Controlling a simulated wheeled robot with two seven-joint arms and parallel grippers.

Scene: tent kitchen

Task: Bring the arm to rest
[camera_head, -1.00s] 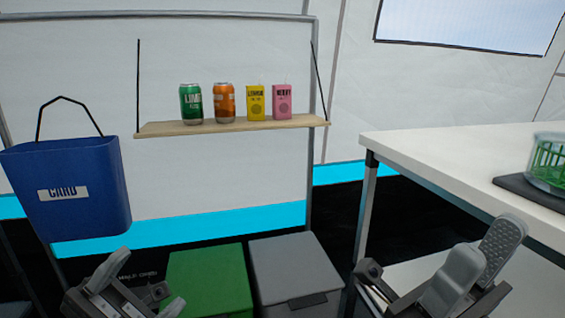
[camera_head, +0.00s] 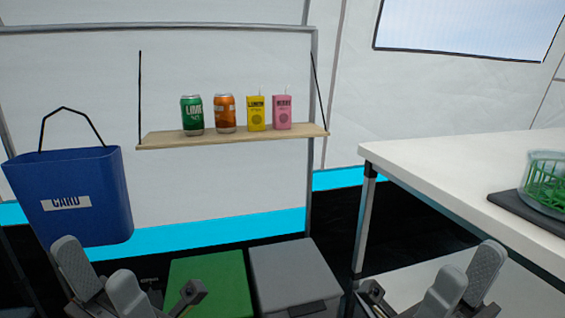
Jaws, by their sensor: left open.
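My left gripper (camera_head: 98,274) is at the bottom left of the head view, in front of the blue bin and the green box. Its two grey fingers stand apart with nothing between them. My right gripper (camera_head: 468,276) is at the bottom right, in front of the white table. Its fingers also stand apart and hold nothing. The lower parts of both grippers are cut off by the picture's bottom edge.
A wooden shelf (camera_head: 232,138) holds two cans and two drink cartons. A blue bin (camera_head: 85,184) labelled CARD hangs at left. A green box (camera_head: 212,282) and grey box (camera_head: 294,268) stand below. The white table (camera_head: 450,160) at right bears a glass bowl (camera_head: 546,182).

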